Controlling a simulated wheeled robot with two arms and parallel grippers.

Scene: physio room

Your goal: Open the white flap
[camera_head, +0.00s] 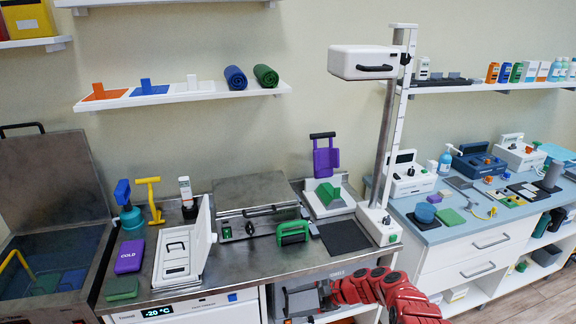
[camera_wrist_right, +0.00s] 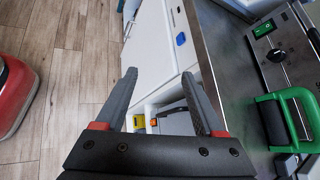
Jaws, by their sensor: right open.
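Which of these parts is the flap is hard to tell. My right gripper (camera_head: 292,302) is in front of the counter's front edge, low and to the right of the white unit, apart from it. In the right wrist view my right gripper (camera_wrist_right: 160,75) has its fingers spread with nothing between them. My left gripper is not in view.
A green-handled press (camera_head: 293,233) stands near the counter edge, beside my right gripper; its handle also shows in the wrist view (camera_wrist_right: 285,105). A purple COLD pack (camera_head: 130,256), a green block (camera_head: 122,289) and a yellow tool (camera_head: 154,200) stand left of the white unit.

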